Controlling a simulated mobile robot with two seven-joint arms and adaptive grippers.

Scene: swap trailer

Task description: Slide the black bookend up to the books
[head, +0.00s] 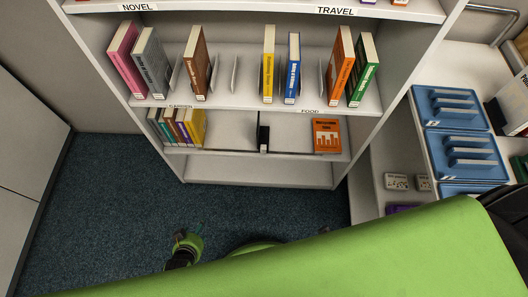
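The black bookend (263,138) stands upright on the lower shelf (232,132), near its middle. A row of several books (178,127) stands at the left end of that shelf, under the GARDEN label. A bare stretch of shelf lies between these books and the bookend. An orange book (326,135) stands with its cover facing out at the right, under the FOOD label, apart from the bookend.
The shelf above holds several books (268,65) and thin upright dividers. At the right, a surface carries blue trays (448,107). A grey cabinet (25,190) stands at the left. Open blue carpet (105,200) lies in front of the bookcase.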

